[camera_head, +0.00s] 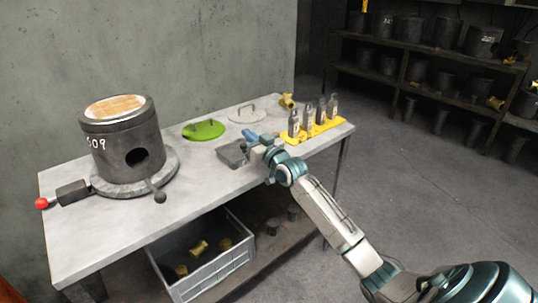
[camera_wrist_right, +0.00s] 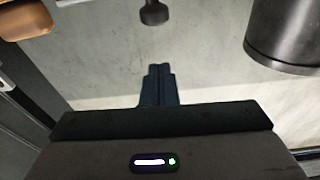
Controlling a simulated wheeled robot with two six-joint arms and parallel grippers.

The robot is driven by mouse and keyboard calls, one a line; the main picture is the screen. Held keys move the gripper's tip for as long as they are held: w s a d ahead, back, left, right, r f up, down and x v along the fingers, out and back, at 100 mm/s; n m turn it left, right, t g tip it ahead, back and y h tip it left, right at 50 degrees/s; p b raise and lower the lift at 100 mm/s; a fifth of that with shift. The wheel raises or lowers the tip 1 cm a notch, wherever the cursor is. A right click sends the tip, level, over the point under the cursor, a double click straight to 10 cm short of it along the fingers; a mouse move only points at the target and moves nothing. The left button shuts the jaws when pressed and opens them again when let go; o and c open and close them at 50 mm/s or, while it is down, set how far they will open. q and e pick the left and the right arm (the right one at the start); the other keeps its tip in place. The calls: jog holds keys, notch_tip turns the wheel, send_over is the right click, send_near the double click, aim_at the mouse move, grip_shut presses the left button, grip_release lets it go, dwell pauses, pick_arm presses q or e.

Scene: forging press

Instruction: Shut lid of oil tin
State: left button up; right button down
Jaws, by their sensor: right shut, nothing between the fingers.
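A dark grey, low boxy shape (camera_head: 231,153) sits on the table just left of my right wrist. It may be the oil tin, but it is small and partly hidden, and I cannot make out a lid or its angle. My right gripper (camera_head: 250,137) reaches in over the table beside that shape, shut and empty. Its closed fingers also show in the right wrist view (camera_wrist_right: 157,84). I cannot tell whether it touches the shape. My left gripper is out of view.
A dark cylinder marked 509 (camera_head: 127,150) stands at the left of the table (camera_head: 205,190). A green disc (camera_head: 203,130) and a pale disc (camera_head: 246,114) lie behind my gripper. A yellow tray (camera_head: 328,125) holds several bottles on the right. A grey crate (camera_head: 213,277) is below.

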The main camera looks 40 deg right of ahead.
jog(key=s, duration=0.1)
jog(key=s+f+p, duration=0.1)
jog(key=s, duration=0.1)
jog(key=s+f, duration=0.1)
jog(key=s, duration=0.1)
jog(key=shift+d, duration=0.2)
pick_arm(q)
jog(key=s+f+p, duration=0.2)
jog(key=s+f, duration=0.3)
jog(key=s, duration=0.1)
pick_arm(e)
jog(key=shift+s+f, duration=0.35)
jog(key=shift+s, duration=0.55)
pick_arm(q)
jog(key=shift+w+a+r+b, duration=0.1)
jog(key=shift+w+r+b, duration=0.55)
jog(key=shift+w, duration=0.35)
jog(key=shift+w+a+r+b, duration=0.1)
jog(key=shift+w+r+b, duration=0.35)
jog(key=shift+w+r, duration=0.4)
pick_arm(e)
jog(key=shift+s+d+f, duration=0.1)
jog(key=shift+s+f, duration=0.2)
jog(key=shift+s, duration=0.3)
jog(key=shift+s+f, duration=0.25)
jog(key=shift+s, duration=0.35)
